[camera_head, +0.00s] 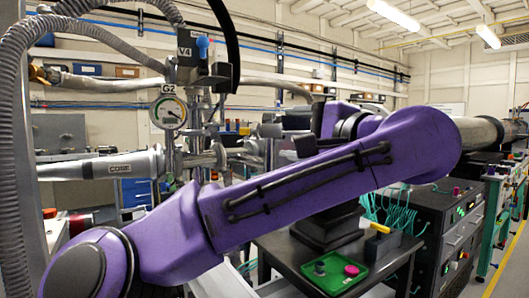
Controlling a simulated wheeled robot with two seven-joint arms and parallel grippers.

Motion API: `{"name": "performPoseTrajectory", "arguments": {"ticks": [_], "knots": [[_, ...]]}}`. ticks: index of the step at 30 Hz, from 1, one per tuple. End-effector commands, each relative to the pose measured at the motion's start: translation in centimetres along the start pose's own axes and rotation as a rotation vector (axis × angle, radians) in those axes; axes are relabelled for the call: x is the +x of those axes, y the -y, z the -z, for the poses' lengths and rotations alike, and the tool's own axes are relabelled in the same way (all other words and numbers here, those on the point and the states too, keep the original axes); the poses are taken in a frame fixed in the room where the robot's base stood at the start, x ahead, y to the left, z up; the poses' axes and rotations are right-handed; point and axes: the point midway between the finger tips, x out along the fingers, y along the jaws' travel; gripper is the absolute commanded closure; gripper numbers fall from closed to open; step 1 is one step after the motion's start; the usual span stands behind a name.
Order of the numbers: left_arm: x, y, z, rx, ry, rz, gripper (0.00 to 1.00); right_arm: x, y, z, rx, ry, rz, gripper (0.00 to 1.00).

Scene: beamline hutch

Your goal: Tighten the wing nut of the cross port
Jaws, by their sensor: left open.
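The metal cross port (190,158) stands at left centre, with pipes running from it to both sides. A round gauge (168,113) tagged G2 is on its left, and a valve (203,47) tagged V4 with a blue knob is above. I cannot make out the wing nut clearly; my arm hides the lower part of the fittings. My left gripper (271,131) is open, small and partly hidden, to the right of the cross port. I cannot tell whether it touches anything. My right gripper is not in view.
A grey corrugated hose (14,150) hangs at the left. A pipe (105,167) marked CONE runs left from the cross. A dark cart (375,250) bears a green tray (333,273) with small parts. A control rack (445,240) stands at right.

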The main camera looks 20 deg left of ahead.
Motion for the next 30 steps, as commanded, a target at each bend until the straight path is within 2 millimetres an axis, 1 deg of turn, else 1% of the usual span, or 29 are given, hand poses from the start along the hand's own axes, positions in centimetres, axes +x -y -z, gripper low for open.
{"name": "performPoseTrajectory", "arguments": {"ticks": [2,5,9,13,15,18,25,26,27,29,30], "knots": [[1.0,0.2,-0.1,-0.017,-0.001,-0.015,0.34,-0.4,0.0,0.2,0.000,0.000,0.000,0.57],[3.1,0.2,-0.1,-0.012,-0.001,-0.014,0.34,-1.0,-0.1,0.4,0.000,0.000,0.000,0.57],[6.4,0.3,-0.1,-0.008,-0.001,-0.014,0.34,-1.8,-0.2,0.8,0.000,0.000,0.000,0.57],[8.8,0.2,-0.1,-0.007,0.000,-0.011,0.34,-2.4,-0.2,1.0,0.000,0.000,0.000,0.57],[9.6,0.1,0.0,-0.006,-0.001,-0.010,0.34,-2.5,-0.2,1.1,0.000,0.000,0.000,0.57],[10.2,0.0,0.0,-0.007,0.000,-0.008,0.34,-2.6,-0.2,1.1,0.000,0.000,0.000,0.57],[10.4,0.0,0.0,-0.006,0.000,-0.007,0.34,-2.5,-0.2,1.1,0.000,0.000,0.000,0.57],[10.4,0.0,0.0,-0.006,0.000,-0.007,0.37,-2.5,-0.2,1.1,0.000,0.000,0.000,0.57],[10.4,0.0,0.0,-0.006,0.000,-0.007,0.50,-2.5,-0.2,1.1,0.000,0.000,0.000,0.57],[10.4,0.0,0.0,-0.006,0.000,-0.007,0.70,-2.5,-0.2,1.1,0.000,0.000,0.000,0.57],[10.4,0.0,0.0,-0.006,0.000,-0.007,0.83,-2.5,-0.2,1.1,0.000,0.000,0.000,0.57]]}}
